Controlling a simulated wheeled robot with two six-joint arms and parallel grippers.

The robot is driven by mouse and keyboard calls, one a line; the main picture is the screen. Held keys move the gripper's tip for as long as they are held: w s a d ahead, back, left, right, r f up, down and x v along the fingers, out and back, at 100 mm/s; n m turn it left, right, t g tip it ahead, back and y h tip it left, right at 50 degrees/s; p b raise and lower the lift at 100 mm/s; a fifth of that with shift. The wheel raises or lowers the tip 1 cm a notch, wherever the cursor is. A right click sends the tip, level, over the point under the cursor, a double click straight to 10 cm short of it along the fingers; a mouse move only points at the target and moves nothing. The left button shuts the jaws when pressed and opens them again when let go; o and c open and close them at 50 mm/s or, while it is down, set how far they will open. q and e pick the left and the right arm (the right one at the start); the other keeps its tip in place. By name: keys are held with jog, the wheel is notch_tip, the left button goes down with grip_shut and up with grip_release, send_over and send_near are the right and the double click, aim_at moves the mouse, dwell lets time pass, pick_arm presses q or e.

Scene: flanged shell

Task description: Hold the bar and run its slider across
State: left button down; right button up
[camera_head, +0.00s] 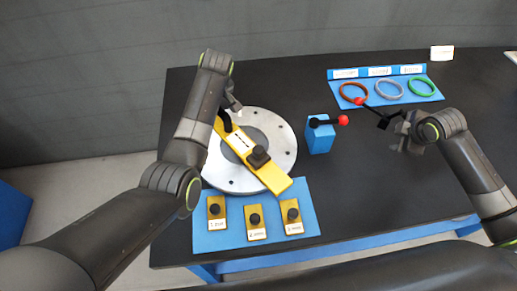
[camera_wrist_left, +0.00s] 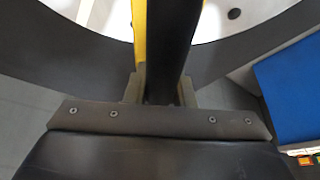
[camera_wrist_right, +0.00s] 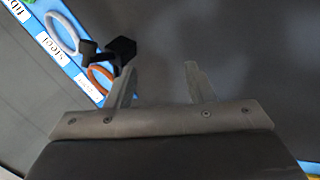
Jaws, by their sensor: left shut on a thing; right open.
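The yellow bar (camera_head: 272,180) lies slantwise across the grey round flange (camera_head: 283,135), with a white label on it. A dark slider block (camera_head: 258,157) sits on the bar, towards its near end. My left gripper (camera_head: 231,106) is at the bar's far end. In the left wrist view its fingers (camera_wrist_left: 160,90) are shut on a black upright handle (camera_wrist_left: 167,40), with the bar's yellow edge (camera_wrist_left: 139,30) beside it. My right gripper (camera_head: 398,133) is open and empty at the right, well away from the bar; its spread fingers show in the right wrist view (camera_wrist_right: 160,78).
A blue block (camera_head: 320,140) with a red-tipped black lever stands right of the flange. A black red-ended tool (camera_head: 372,108) is close to my right gripper. Three coloured rings lie on a blue mat (camera_head: 432,96). Three yellow knobbed plates lie on a near blue mat (camera_head: 312,222).

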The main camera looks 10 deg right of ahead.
jog(key=s+a+f+y, duration=0.1)
jog(key=a, duration=0.3)
jog(key=s+a+f+n+y, duration=0.1)
jog(key=s+a, duration=0.1)
jog(key=a, duration=0.1)
jog(key=s+a+f+y, duration=0.1)
jog(key=s+a, duration=0.1)
jog(key=a, duration=0.2)
jog(key=shift+s+a+n+g+y, duration=0.1)
jog(key=shift+a+n+g+y, duration=0.2)
jog(key=shift+a+n+g, duration=0.1)
jog(key=s+a+y, duration=0.1)
jog(key=a, duration=0.2)
jog(key=s+a+y, duration=0.1)
jog(key=a, duration=0.2)
jog(key=s+a+r+n+y, duration=0.1)
jog(key=s+a, duration=0.1)
jog(key=a, duration=0.1)
jog(key=shift+a, duration=0.3)
jog(key=a+r+m+t+y, duration=0.1)
jog(key=a+r+m+y, duration=0.15)
jog(key=a+r, duration=0.35)
jog(key=m+t+y, duration=0.2)
jog(key=y, duration=0.1)
send_near(259, 149)
jog(key=x, duration=1)
jog(key=shift+f, duration=0.4)
grip_shut()
